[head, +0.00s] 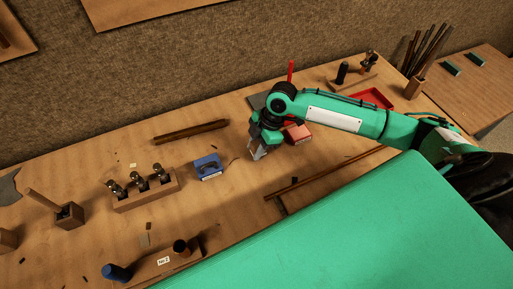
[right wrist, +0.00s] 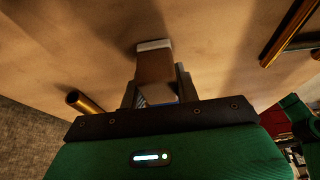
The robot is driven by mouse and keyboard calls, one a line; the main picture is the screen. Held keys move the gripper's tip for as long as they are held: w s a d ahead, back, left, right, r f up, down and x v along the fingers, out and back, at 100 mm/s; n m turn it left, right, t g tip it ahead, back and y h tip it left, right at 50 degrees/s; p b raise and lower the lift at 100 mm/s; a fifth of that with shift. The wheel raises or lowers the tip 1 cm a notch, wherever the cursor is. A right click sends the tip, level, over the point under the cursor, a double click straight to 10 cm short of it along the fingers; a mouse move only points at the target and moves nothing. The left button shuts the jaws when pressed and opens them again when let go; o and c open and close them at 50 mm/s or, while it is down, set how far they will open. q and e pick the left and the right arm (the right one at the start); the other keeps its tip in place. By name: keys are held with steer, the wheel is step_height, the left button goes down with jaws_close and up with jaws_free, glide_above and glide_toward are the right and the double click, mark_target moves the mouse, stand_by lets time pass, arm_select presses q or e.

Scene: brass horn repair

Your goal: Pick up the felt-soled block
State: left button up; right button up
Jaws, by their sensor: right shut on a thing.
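The felt-soled block (right wrist: 155,68) is a brown wooden block with a pale grey-white layer at its far end, seen in the right wrist view. It sits between the fingers of my right gripper (right wrist: 154,92), which is shut on it. Bare tabletop lies behind it; I cannot tell whether the block touches the table. In the head view my right gripper (head: 258,152) points down at the middle of the bench, and the block is mostly hidden by the fingers there. My left gripper is not in view.
A brown rod (head: 190,131) lies behind. A rack (head: 146,191) of metal-headed tools, a red tray (head: 371,98) and a thin rod (head: 325,174) are also on the bench.

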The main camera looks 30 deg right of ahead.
mark_target(256, 144)
arm_select(q)
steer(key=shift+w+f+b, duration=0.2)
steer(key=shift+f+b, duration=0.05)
steer(key=shift+b, duration=0.25)
arm_select(e)
step_height(256, 144, up, 19)
steer(key=shift+r, duration=0.15)
